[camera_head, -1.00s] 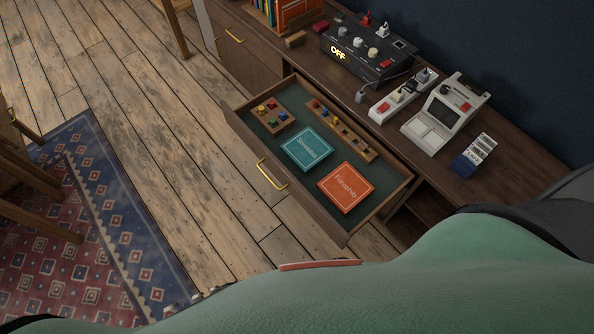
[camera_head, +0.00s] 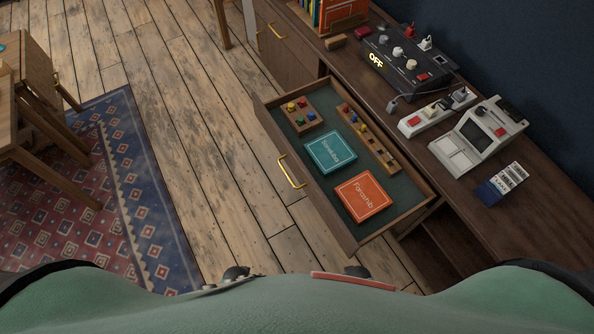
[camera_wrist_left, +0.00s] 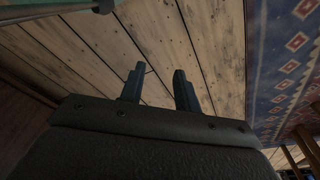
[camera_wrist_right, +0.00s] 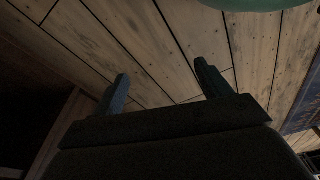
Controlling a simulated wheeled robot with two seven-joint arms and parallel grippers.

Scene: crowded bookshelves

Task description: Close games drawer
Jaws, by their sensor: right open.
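The games drawer (camera_head: 270,135) is pulled out from under the long desk, with a brass handle (camera_head: 291,171) on its front. On its green lining lie a teal box (camera_head: 331,152), an orange box (camera_head: 363,197) and two wooden trays of coloured pieces, one short (camera_head: 301,117) and one long (camera_head: 368,137). My left gripper (camera_wrist_left: 159,82) is open and empty above the floorboards in the left wrist view. My right gripper (camera_wrist_right: 160,85) is open and empty above the floorboards in the right wrist view. Neither gripper shows clearly against the drawer.
The desk top (camera_head: 465,207) holds a black device reading OFF (camera_head: 409,68), a power strip (camera_head: 437,113), a grey-white console (camera_head: 478,137) and a blue-and-white item (camera_head: 501,184). A closed cabinet (camera_head: 286,55) stands beyond the drawer. Wooden furniture (camera_head: 45,120) stands on a patterned rug (camera_head: 100,200) at left. Floor before the drawer is clear.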

